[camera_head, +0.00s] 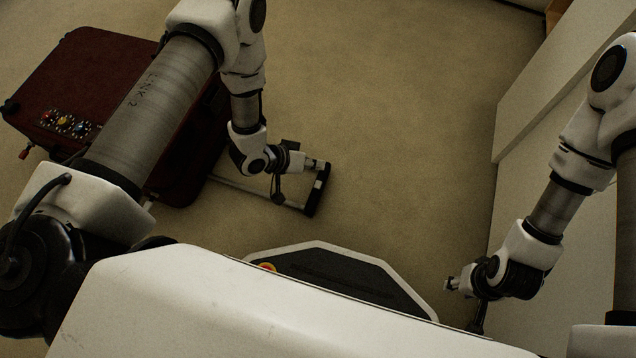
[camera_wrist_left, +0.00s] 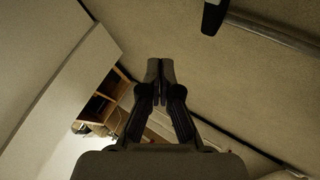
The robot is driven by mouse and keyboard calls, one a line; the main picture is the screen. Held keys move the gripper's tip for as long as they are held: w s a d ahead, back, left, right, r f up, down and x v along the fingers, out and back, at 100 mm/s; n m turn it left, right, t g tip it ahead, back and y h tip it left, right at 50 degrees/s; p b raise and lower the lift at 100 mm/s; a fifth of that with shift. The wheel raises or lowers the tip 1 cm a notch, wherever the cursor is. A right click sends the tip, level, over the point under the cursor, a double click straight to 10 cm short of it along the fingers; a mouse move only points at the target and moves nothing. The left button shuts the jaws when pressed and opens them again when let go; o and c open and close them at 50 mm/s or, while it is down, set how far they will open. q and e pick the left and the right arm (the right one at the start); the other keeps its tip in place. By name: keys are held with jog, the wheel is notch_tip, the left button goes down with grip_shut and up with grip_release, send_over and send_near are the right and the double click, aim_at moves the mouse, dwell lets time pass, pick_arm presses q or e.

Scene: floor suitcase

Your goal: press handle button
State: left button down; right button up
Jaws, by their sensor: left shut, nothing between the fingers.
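A dark red suitcase (camera_head: 75,75) lies on the floor at the left of the head view, partly hidden behind my left arm. Its telescopic handle is pulled out to the right and ends in a black grip (camera_head: 316,197). My left gripper (camera_head: 322,164) appears right by the upper end of the grip; contact cannot be told. In the left wrist view its fingers (camera_wrist_left: 160,72) are shut and empty, with the handle grip (camera_wrist_left: 213,16) apart from them at the top. My right gripper (camera_head: 449,285) is at the lower right, away from the handle; its opening is unclear.
Colourful stickers or trinkets (camera_head: 65,123) show on the suitcase. A white panel or cabinet (camera_head: 560,75) stands at the right, close to my right arm. A shelf with wooden compartments (camera_wrist_left: 98,105) shows in the left wrist view. The carpet (camera_head: 390,110) between is clear.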

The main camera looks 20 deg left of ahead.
pick_arm(q)
jog(key=b, duration=0.7)
send_over(316, 185)
notch_tip(316, 185, down, 7)
jog(key=shift+w+r, duration=0.1)
jog(key=shift+r, duration=0.05)
jog(key=shift+f, duration=1)
jog(key=shift+f+b, duration=0.3)
jog(key=shift+f, duration=0.1)
jog(key=shift+f, duration=0.5)
dwell(0.4)
jog(key=shift+r+p, duration=0.65)
jog(key=shift+r, duration=0.25)
